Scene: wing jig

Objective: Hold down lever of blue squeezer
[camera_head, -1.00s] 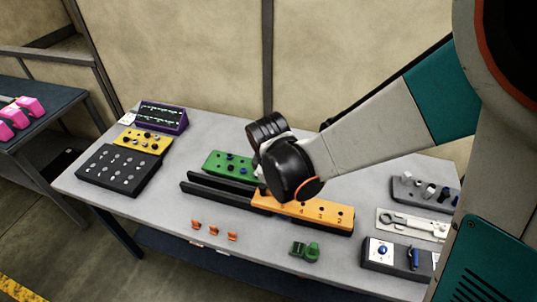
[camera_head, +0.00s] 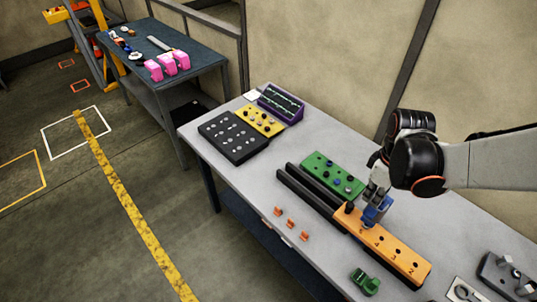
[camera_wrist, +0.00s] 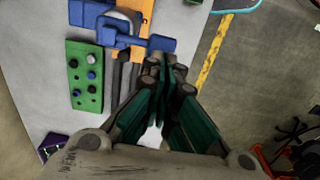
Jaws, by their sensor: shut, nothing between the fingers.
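The blue squeezer (camera_head: 376,213) sits at the orange block (camera_head: 396,250), near its far-left end. In the wrist view the squeezer (camera_wrist: 118,36) is at the top, with a blue bar reaching right toward my fingertips. My gripper (camera_head: 372,188) is just above the squeezer in the head view. In the wrist view my gripper (camera_wrist: 166,66) has its fingers together, with nothing held, right beside the end of the blue bar. I cannot tell whether the fingertips touch it or whether the lever is pressed.
Two dark rails (camera_head: 310,190) run up to the orange block. A green block (camera_head: 333,174) with knobs lies behind them. Orange clips (camera_head: 291,222) and a green clamp (camera_head: 365,281) lie along the front edge. Black (camera_head: 233,137) and yellow (camera_head: 259,122) blocks stand at the far left.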

